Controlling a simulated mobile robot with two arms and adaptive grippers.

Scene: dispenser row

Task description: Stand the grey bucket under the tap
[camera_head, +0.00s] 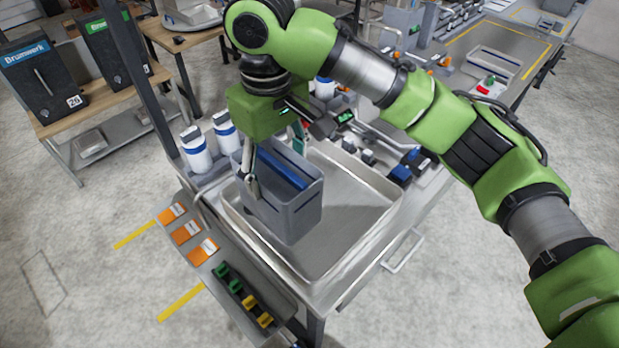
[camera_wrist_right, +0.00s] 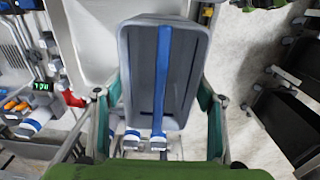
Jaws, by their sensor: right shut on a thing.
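The grey bucket (camera_head: 293,215) is a rectangular tub with a blue strip along its top. In the head view it is over the left part of a shallow metal basin (camera_head: 365,235); I cannot tell if its base touches. My right gripper (camera_head: 277,165) is shut on the bucket, one finger on each side. In the right wrist view the bucket (camera_wrist_right: 185,75) sits between the green-padded fingers (camera_wrist_right: 165,110). Metal pipework (camera_head: 385,132) shows behind the basin, partly behind my arm; I cannot make out the tap's outlet. My left gripper is out of view.
White bottles (camera_head: 195,153) stand left of the basin. A front ledge (camera_head: 205,255) carries orange labels and green and yellow clips. Blue-handled fittings (camera_head: 403,172) are at the basin's back right. Black dispensers (camera_head: 42,82) stand on a separate table. The basin's right half is clear.

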